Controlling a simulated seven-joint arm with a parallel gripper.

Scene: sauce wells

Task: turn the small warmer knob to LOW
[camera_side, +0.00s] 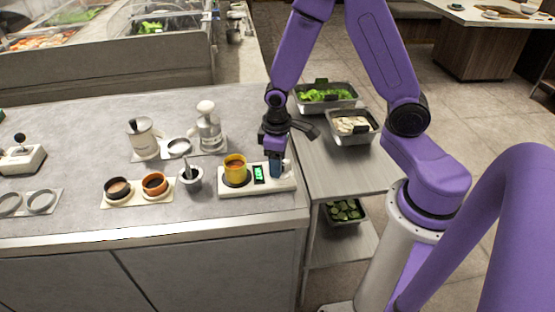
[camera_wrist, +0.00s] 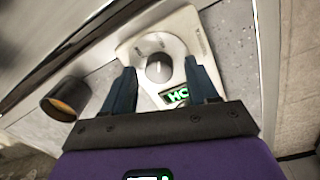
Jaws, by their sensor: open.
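The warmer (camera_side: 228,190) is a white slab near the counter's right end, with a yellow cup (camera_side: 235,167) and a small green-lit display (camera_side: 258,174). In the wrist view the small dark round knob (camera_wrist: 159,69) sits on a pale dial with a light pointer mark towards the top of the picture. The display (camera_wrist: 175,97) shows green characters, partly hidden by my right finger. My gripper (camera_wrist: 159,64) is open, with one blue finger on each side of the knob and gaps between. In the side view my gripper (camera_side: 277,168) is low over the warmer's right end and hides the knob.
Food trays (camera_side: 352,125) sit on the side shelf. In the wrist view a dark cup (camera_wrist: 57,110) with orange contents is at left.

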